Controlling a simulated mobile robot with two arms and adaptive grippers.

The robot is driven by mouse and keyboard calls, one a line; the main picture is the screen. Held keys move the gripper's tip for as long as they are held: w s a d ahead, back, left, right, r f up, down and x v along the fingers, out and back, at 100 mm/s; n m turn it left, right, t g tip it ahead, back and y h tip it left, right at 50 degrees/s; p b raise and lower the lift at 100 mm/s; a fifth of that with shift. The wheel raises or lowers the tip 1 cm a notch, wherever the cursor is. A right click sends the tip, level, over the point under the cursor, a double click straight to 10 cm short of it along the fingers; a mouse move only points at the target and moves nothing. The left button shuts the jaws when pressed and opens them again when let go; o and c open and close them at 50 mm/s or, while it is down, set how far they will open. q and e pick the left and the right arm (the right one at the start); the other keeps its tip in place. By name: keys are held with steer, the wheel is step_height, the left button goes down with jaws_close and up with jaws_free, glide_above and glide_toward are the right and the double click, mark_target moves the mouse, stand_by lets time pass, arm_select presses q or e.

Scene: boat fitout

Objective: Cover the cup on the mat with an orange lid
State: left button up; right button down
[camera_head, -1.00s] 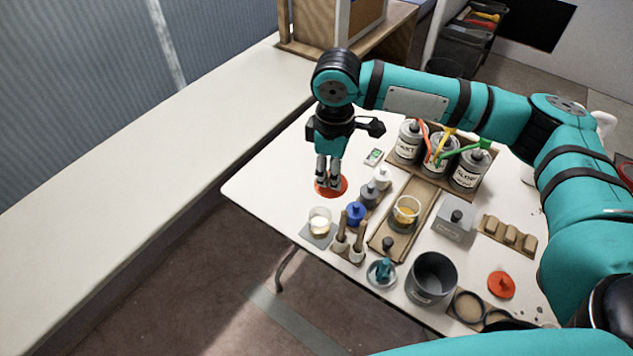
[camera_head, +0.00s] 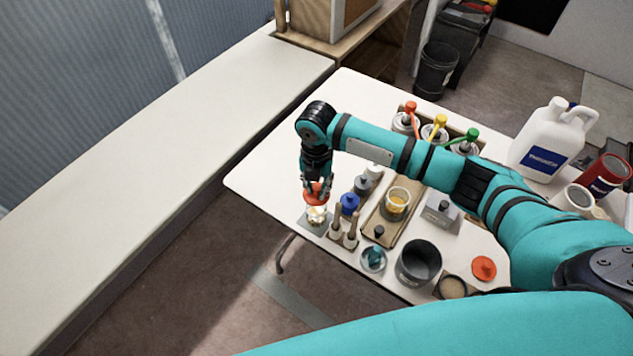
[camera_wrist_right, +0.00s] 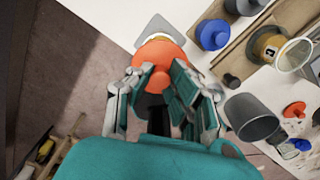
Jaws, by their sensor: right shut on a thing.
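My right gripper (camera_head: 316,183) is shut on an orange lid (camera_head: 318,194). The lid is right over the glass cup (camera_head: 317,214), which stands on a grey mat (camera_head: 304,221) near the table's left edge. I cannot tell whether the lid touches the rim. In the right wrist view the lid (camera_wrist_right: 165,58) hides most of the cup; a strip of its rim and the mat (camera_wrist_right: 152,26) show beyond it. A second orange lid (camera_head: 484,268) lies at the table's front right. My left gripper is not in view.
A dark grey pot (camera_head: 418,262) is nearer the front. The table's far left is clear.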

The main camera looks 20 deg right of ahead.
mark_target(316, 198)
steer(key=shift+f+b, duration=1.75)
steer(key=shift+b, duration=0.25)
steer(key=shift+f, duration=0.6)
steer(key=shift+p, duration=0.55)
steer(key=shift+f, duration=0.55)
stand_by(0.5)
steer(key=c, duration=0.7)
jaws_free()
steer(key=shift+r+p, duration=0.2)
steer(key=shift+p, duration=0.15)
